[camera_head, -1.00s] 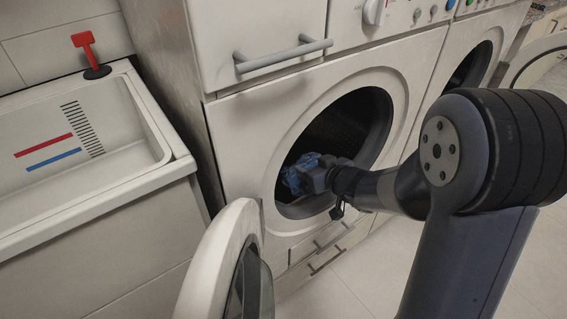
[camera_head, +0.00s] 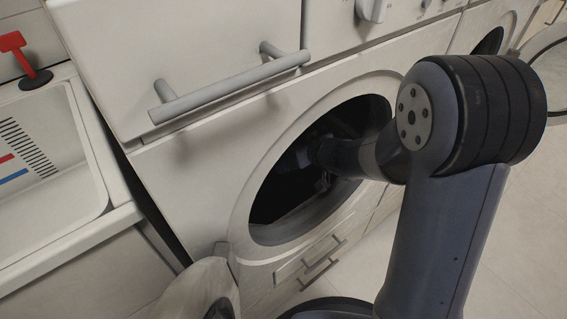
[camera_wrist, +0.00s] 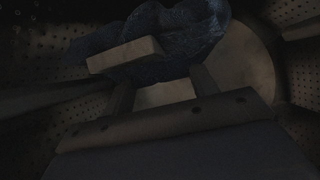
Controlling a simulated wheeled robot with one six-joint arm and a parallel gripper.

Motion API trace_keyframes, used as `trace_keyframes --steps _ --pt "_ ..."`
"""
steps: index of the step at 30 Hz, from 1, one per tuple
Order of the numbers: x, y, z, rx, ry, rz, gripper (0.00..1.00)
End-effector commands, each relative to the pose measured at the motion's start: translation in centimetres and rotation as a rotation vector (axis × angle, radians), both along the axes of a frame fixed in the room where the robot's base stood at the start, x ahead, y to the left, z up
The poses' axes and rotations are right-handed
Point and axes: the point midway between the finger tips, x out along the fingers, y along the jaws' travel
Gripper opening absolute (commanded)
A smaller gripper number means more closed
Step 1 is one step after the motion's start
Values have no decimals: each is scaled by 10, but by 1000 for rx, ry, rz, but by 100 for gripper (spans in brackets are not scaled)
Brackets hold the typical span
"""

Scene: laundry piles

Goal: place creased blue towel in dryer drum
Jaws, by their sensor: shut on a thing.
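The creased blue towel (camera_wrist: 185,30) shows in the wrist view as a dark blue bundle at the top, at the fingers of my gripper (camera_wrist: 155,70). My gripper is shut on it. Perforated metal drum walls (camera_wrist: 40,60) surround them in the dim light. In the head view my gripper (camera_head: 305,155) reaches through the round opening of the front-loading machine (camera_head: 240,215), into its dark drum. The towel is not discernible in the head view; shadow and my arm hide it.
The machine's round door (camera_head: 200,285) stands open at the lower left of the opening. A drawer handle (camera_head: 230,85) juts out above. A white sink (camera_head: 60,235) with a red-handled tool (camera_head: 20,58) is at left. Another machine stands at right with its door (camera_head: 545,80) open.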

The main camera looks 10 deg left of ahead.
Motion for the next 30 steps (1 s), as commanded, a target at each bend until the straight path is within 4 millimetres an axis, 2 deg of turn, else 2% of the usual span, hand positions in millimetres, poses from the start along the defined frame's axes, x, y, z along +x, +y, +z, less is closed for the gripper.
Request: trace_keyframes --steps 1,3,11,18,30 --pt "0 0 -17 -1 2 0 29" --pt "0 0 -27 0 1 0 29" --pt "0 0 -43 1 0 0 29" --pt "0 0 -75 -1 1 0 29" --pt "0 0 -78 0 -1 -1 29"
